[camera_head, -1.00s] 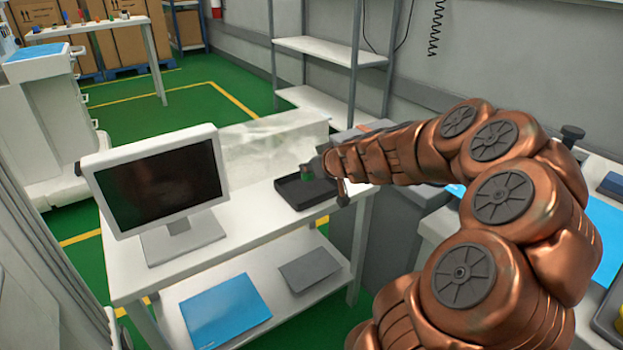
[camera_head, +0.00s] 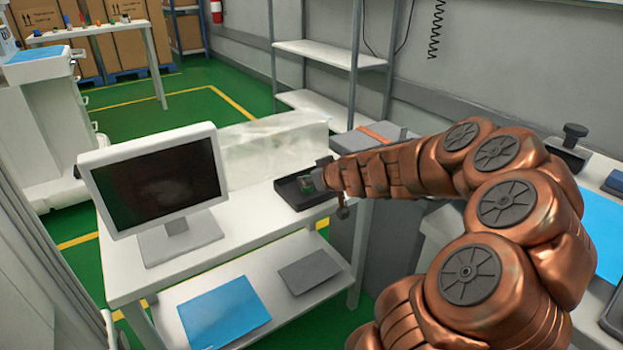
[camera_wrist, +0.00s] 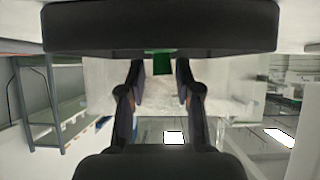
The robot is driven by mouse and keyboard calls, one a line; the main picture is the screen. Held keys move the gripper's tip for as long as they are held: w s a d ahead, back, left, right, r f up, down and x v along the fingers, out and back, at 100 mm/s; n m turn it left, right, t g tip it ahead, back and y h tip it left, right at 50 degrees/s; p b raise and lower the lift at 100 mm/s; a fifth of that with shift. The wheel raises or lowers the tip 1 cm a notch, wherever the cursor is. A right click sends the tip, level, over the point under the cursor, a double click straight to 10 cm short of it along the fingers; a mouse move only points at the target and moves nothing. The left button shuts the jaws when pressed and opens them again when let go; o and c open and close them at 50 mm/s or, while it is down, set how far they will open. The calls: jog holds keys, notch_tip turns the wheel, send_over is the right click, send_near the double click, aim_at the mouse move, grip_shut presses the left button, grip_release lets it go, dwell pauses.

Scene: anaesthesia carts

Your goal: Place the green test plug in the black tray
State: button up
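The green test plug (camera_head: 306,183) is inside the black tray (camera_head: 292,198), partly hidden by my gripper in the head view. The tray lies on the white table beside the monitor. In the wrist view the plug (camera_wrist: 161,63) shows against the dark tray (camera_wrist: 160,28), between my fingertips. My gripper (camera_wrist: 161,72) is open, with a visible gap between each finger and the plug. In the head view my gripper (camera_head: 320,180) is at the right side of the tray, low over it.
A monitor (camera_head: 160,185) stands left of the tray on the table. A translucent white block (camera_head: 275,147) is behind the tray. A grey cabinet with an orange item (camera_head: 378,136) is at the right. The lower shelf holds a blue sheet (camera_head: 225,309) and a grey one (camera_head: 309,271).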

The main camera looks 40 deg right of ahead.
jog(key=shift+o, duration=0.7)
jog(key=shift+r, duration=0.1)
jog(key=shift+r+p, duration=0.2)
jog(key=shift+p, duration=0.1)
jog(key=d+p+v, duration=0.1)
jog(key=v, duration=1)
jog(key=shift+s+a+r, duration=0.15)
jog(key=shift+s+a, duration=0.25)
jog(key=shift+a, duration=0.1)
